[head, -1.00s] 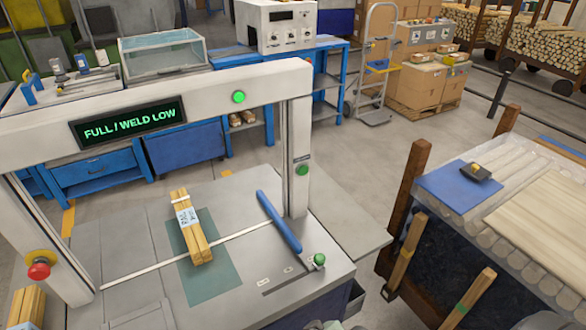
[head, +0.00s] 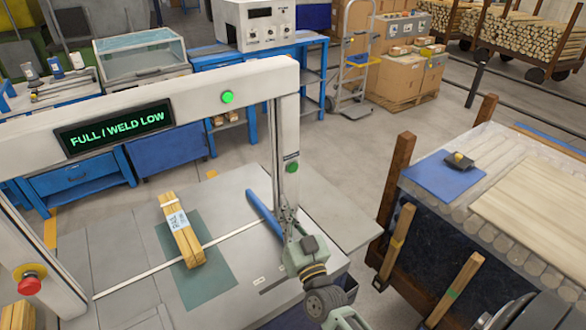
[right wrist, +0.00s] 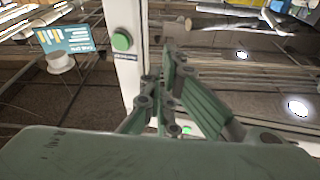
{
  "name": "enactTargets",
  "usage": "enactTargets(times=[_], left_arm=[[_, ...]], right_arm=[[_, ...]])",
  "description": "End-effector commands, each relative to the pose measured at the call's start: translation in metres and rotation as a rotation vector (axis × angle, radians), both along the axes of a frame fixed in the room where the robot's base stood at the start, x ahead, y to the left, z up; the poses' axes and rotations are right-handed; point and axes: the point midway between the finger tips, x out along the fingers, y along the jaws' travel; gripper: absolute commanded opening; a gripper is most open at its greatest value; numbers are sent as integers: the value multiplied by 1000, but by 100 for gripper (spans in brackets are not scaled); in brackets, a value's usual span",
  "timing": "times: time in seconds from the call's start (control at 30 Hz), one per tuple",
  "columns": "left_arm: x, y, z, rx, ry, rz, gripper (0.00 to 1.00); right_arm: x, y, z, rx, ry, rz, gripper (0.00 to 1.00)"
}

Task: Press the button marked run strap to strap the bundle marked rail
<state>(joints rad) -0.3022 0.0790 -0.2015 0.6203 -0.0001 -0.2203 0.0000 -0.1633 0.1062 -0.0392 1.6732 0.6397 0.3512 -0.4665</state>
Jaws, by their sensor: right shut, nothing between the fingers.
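The bundle of wooden strips (head: 190,246) lies on the green mat of the strapping machine's table. Its pale label is too small to read surely. A green button (head: 292,167) sits on the machine's right post; it also shows in the right wrist view (right wrist: 122,41), with a small label below it that I cannot read. My right gripper (head: 289,215) is shut and empty, in front of the post and below this button, apart from it. My right arm hides the green knob at the table's front right. My left gripper is not in view.
The display (head: 116,131) on the machine's crossbeam reads "FULL / WELD LOW", with a lit green lamp (head: 227,97) to its right. A red stop button (head: 30,285) is on the left post. A blue bar (head: 262,214) lies beside the right post.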

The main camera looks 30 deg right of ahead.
Motion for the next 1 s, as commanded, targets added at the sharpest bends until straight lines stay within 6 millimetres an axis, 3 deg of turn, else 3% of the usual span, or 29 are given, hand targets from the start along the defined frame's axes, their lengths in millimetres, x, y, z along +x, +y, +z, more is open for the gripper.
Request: enactTargets(times=[0.2, 0.4, 0.8, 1.0], left_arm=[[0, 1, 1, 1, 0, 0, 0], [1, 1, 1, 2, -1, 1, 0], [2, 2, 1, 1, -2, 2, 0], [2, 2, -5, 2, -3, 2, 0]], right_arm=[[-8, -62, 27, 25, -196, -240, 0], [-20, -91, 35, 33, -277, -368, 0], [-23, -96, 36, 34, -293, -392, 0], [-13, -95, 34, 33, -293, -391, 0]])
